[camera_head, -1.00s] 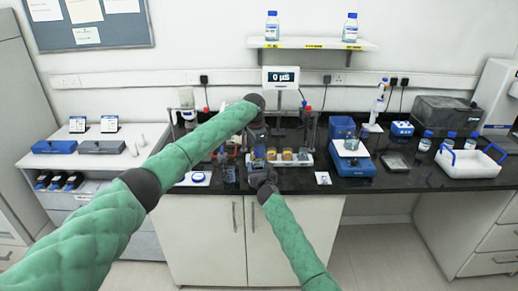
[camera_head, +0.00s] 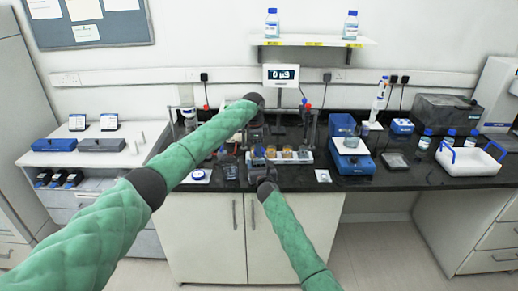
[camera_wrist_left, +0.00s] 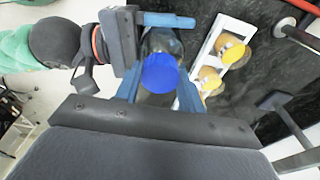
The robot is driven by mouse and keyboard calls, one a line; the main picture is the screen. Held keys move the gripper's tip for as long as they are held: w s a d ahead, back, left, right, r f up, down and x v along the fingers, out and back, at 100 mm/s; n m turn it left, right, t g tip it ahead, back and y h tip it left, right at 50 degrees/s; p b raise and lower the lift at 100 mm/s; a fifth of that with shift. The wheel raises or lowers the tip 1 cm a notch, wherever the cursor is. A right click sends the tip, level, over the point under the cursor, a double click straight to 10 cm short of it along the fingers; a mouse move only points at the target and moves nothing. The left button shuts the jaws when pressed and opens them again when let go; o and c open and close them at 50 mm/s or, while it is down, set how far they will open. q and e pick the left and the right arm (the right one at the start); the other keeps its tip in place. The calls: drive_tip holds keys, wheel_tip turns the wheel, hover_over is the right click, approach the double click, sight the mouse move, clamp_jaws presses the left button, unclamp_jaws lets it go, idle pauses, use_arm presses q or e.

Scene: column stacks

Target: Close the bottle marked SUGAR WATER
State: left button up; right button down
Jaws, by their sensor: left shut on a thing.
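A blue screw cap (camera_wrist_left: 160,73) sits between the two blue fingers of my left gripper (camera_wrist_left: 160,90) in the left wrist view. The fingers are shut on the cap's sides. Directly beneath it is a clear glass bottle (camera_wrist_left: 163,42), partly hidden by the cap. My right gripper (camera_wrist_left: 150,45) comes in from the left of that view with a blue finger along the bottle's far side; it appears shut on the bottle, its other finger hidden. In the head view my left gripper (camera_head: 257,147) is above my right gripper (camera_head: 264,172). The bottle's label is not readable.
A white rack (camera_wrist_left: 212,50) with yellow-topped jars is close beside the bottle. A blue-and-white device (camera_head: 352,155) stands right of it on the black bench. A white tray (camera_head: 470,160) with blue handles is farther right. Two blue-capped bottles stand on the wall shelf (camera_head: 312,43).

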use_arm(q)
drive_tip(key=m, duration=0.5)
drive_tip(key=shift+w+g, duration=0.1)
drive_tip(key=shift+g, duration=0.2)
drive_tip(key=m, duration=0.5)
drive_tip(key=shift+w+m+g+y, duration=0.1)
drive_tip(key=shift+m+g+y, duration=0.2)
drive_tip(key=shift+m, duration=0.1)
drive_tip(key=m, duration=0.5)
drive_tip(key=shift+y, duration=0.3)
drive_tip(key=m, duration=0.6)
drive_tip(key=shift+w+y, duration=0.1)
drive_tip(key=shift+y, duration=0.3)
drive_tip(key=o, duration=0.9)
drive_tip(key=shift+o, duration=0.2)
drive_tip(key=shift+d, duration=0.1)
drive_tip(key=shift+r, duration=0.15)
